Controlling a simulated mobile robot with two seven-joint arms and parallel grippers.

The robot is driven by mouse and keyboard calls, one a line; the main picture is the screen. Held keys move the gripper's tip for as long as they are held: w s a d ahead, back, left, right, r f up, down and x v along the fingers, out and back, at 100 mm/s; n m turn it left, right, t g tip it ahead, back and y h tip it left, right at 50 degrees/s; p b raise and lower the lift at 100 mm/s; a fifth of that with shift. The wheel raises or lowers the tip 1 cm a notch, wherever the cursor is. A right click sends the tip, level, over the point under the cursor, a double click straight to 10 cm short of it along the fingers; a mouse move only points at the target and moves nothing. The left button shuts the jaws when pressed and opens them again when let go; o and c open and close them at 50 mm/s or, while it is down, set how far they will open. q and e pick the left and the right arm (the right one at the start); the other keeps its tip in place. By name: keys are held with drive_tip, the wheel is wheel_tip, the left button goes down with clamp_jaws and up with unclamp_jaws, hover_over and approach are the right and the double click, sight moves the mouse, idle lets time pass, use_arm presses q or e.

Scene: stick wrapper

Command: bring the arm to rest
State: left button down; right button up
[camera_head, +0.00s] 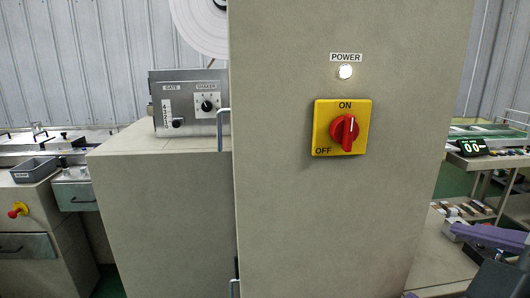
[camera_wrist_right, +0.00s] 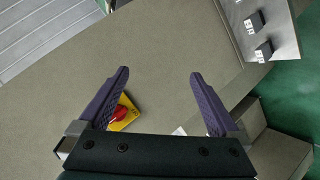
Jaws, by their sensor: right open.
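My right gripper (camera_wrist_right: 158,76) is open and empty in the right wrist view, its two purple fingers wide apart. In the head view part of my right gripper (camera_head: 490,238) shows at the lower right edge, apart from the cabinet. The tall grey cabinet (camera_head: 290,220) fills the middle of the head view. Its yellow switch plate (camera_head: 321,132) carries a red knob (camera_head: 338,130) standing upright, its white mark toward ON. In the right wrist view the red knob (camera_wrist_right: 120,113) shows beside the left finger, partly hidden. My left gripper is not in view.
A white POWER lamp (camera_head: 345,72) sits above the switch. A control box (camera_head: 185,90) stands on a lower cabinet (camera_head: 160,200) at left. A grey tray (camera_head: 34,170) lies further left. At right are a green display (camera_head: 473,147) and a shelf of small parts (camera_head: 465,210).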

drive_tip(key=s+a+f+m+g+y, duration=0.1)
drive_tip(key=s+f+m+g, duration=0.3)
drive_tip(key=s, duration=0.4)
drive_tip(key=s+f+m+g+y, duration=0.1)
drive_tip(key=s+f+m+g, duration=0.25)
drive_tip(key=s, duration=0.35)
wheel_tip(320, 180, up, 29)
drive_tip(key=s+g+p, duration=0.1)
drive_tip(key=p, duration=2.8)
drive_tip(key=shift+s+a, duration=0.25)
drive_tip(key=shift+a, duration=0.15)
